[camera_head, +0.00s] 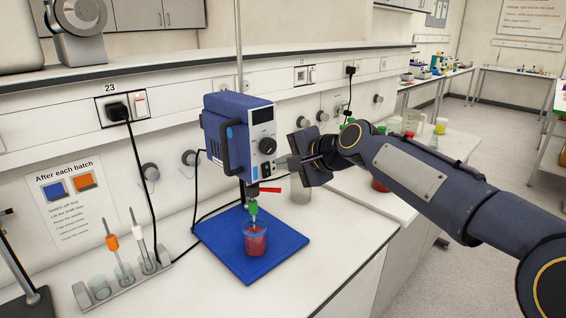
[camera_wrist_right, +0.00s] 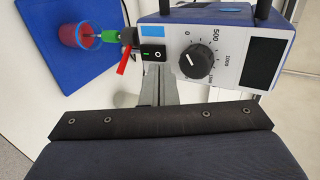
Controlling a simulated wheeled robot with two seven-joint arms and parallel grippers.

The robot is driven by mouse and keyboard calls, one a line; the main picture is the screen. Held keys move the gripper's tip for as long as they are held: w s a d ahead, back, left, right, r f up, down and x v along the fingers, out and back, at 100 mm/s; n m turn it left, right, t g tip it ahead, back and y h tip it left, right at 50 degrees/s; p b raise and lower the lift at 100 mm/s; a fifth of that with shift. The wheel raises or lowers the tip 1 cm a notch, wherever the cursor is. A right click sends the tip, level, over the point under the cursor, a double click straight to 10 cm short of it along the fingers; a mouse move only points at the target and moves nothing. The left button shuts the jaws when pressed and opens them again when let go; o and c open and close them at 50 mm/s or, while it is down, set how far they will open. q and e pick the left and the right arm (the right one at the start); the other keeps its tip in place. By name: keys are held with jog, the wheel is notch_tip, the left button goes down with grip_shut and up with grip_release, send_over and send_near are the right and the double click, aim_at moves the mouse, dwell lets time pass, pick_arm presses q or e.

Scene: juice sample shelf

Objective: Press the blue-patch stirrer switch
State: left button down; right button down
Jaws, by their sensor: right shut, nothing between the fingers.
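The blue overhead stirrer (camera_head: 225,130) stands on a rod over a blue base plate (camera_head: 285,247). Its white front panel has a dark display, a black knob (camera_wrist_right: 196,61) and a black rocker switch (camera_wrist_right: 153,53). A light blue patch (camera_wrist_right: 152,30) sits beside the switch in the wrist view. My right gripper (camera_head: 282,163) is shut and empty, its fingertips (camera_wrist_right: 160,72) close in front of the panel by the switch. I cannot tell whether they touch it. My left gripper is not in view.
A cup of red liquid (camera_head: 255,240) stands on the base plate under the stirrer's green chuck (camera_head: 253,208). A red lever (camera_wrist_right: 129,58) juts beside the switch. A rack with tubes (camera_head: 122,285) stands at left. A sign (camera_head: 70,195) hangs on the wall behind.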

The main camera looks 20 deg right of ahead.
pick_arm(q)
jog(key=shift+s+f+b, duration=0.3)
jog(key=shift+b, duration=0.05)
pick_arm(e)
jog(key=r+v, duration=0.1)
jog(key=v, duration=0.9)
jog(key=shift+r, duration=0.4)
jog(key=shift+w+a, duration=0.1)
jog(key=shift+w, duration=0.05)
jog(key=s+a+f+n+g, duration=0.2)
jog(key=s+a+f+n, duration=0.1)
jog(key=s+f, duration=0.5)
jog(key=s+a+f+n+g, duration=0.2)
jog(key=s+f+n, duration=0.3)
jog(key=s+f, duration=0.3)
jog(key=s+a+f+n+g, duration=0.2)
jog(key=s+a+f+n, duration=0.2)
jog(key=s+f, duration=0.4)
notch_tip(320, 180, down, 5)
jog(key=shift+r+n+h, duration=0.15)
jog(key=shift+n+h, duration=0.15)
jog(key=shift+w, duration=0.1)
